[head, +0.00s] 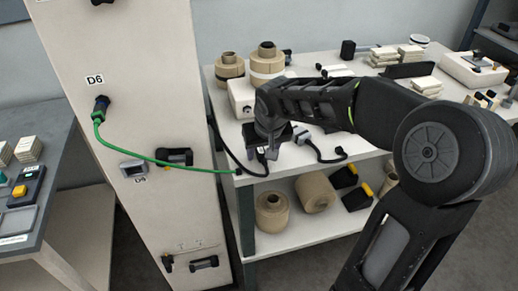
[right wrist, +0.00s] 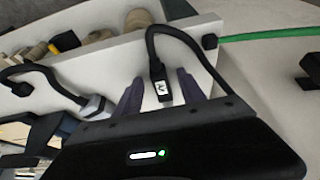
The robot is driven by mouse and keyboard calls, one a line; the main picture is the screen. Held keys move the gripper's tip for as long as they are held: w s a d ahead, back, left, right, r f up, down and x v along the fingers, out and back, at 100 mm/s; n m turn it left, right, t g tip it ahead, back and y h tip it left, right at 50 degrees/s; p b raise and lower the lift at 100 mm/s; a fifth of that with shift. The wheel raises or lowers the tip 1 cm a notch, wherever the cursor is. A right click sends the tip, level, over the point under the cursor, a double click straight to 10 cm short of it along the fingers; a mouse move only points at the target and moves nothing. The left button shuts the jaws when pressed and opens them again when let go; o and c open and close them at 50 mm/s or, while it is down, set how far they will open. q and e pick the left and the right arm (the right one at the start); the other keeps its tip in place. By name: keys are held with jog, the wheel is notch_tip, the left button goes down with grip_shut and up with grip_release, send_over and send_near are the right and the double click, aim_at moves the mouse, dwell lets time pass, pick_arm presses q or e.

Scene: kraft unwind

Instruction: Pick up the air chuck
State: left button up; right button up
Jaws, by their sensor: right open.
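A small black fitting with a white label mark (right wrist: 157,87), on the end of a black hose, looks like the air chuck. It also shows in the head view (head: 262,157) at the front left edge of the white bench top. My right gripper (right wrist: 160,75) is open, with one grey finger on each side of the fitting and gaps between. In the head view my right gripper (head: 267,145) hangs over the bench edge and partly hides this spot. My left gripper is not in view.
A grey connector (head: 303,135) on another black cable lies close by to the right. A green cable (head: 160,160) runs from the tall white panel (head: 150,60) to the bench edge. Brown rolls (head: 267,58) stand behind; more rolls (head: 272,210) sit on the lower shelf.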

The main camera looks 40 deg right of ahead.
jog(key=shift+c, duration=0.6)
grip_shut()
